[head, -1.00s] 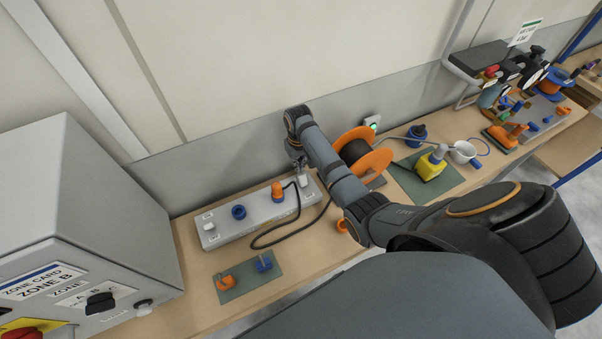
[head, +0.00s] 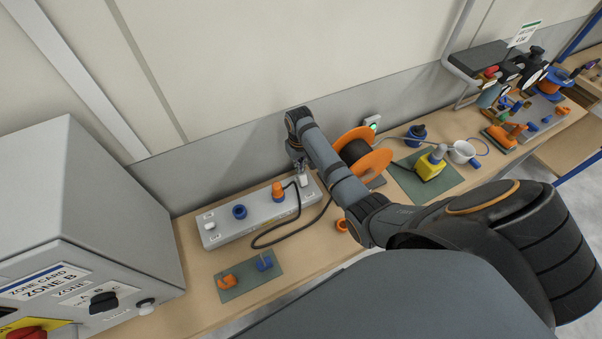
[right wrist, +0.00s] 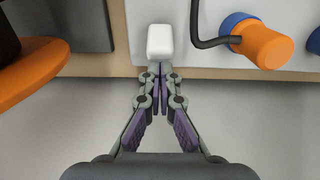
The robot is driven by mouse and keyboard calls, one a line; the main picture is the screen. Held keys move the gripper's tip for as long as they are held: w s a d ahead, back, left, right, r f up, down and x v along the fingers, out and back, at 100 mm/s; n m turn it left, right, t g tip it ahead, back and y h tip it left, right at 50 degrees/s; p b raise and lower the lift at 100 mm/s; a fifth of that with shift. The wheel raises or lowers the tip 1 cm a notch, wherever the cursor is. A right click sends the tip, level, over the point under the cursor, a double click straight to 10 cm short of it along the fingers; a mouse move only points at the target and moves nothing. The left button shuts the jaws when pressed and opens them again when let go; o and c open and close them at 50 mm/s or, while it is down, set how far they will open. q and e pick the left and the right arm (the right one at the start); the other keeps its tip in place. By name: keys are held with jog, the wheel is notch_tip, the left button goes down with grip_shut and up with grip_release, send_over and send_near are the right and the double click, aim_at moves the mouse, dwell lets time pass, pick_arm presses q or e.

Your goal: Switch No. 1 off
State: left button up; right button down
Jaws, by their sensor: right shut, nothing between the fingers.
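A long grey box (head: 265,221) lies on the bench, with a white switch at its left end (head: 209,227) and another white switch at its right end (head: 303,181). Its small labels are too small to read, so I cannot tell which switch is No. 1. My right gripper (head: 297,167) is shut and empty at the right-end switch. In the right wrist view the shut fingertips (right wrist: 160,70) are right at the near edge of the white switch (right wrist: 160,40). I cannot tell whether they touch it. My left gripper is not in view.
An orange plug (head: 278,192) with a black cable and a blue socket (head: 239,212) sit on the box. An orange cable reel (head: 374,162) stands right of my gripper. A grey cabinet (head: 80,215) stands at left. A green mat (head: 250,281) with small parts lies in front.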

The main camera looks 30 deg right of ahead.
notch_tip(320, 180, up, 7)
jog(key=shift+s+p, duration=0.2)
jog(key=shift+p, duration=0.1)
dwell(0.4)
